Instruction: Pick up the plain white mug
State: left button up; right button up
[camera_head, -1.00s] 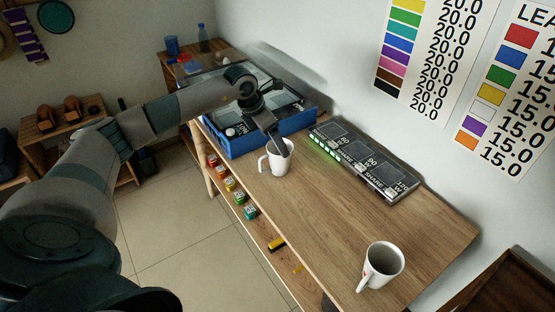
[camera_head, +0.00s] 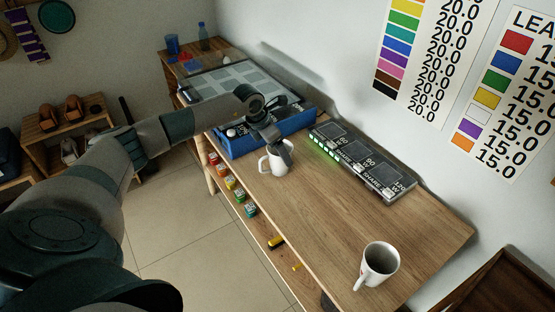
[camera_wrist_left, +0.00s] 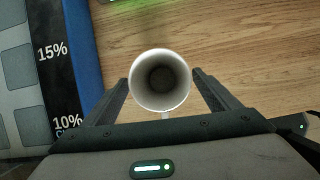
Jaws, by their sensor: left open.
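A white mug (camera_head: 279,163) stands upright on the wooden table (camera_head: 345,215), beside the blue-edged tray. It looks plain from here, with its handle on the left side. My left gripper (camera_head: 283,153) is at this mug, reaching down from behind it. In the left wrist view the mug (camera_wrist_left: 160,82) sits between the two spread fingers of my open gripper (camera_wrist_left: 164,96), with a gap on each side. The mug looks empty inside. A second white mug (camera_head: 381,262) stands near the table's front right; any print on it is hard to make out. My right gripper is not in view.
The blue tray (camera_head: 262,138) lies just behind the near mug. A dark panel with green lights (camera_head: 362,163) lies along the wall side. Small colored blocks (camera_head: 237,196) sit on a lower ledge. The tabletop between the two mugs is clear.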

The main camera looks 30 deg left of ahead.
pick_arm(q)
jog(key=shift+c, duration=0.6)
jog(key=c, duration=1.7)
jog(key=shift+c, duration=0.2)
jog(key=shift+r, duration=0.1)
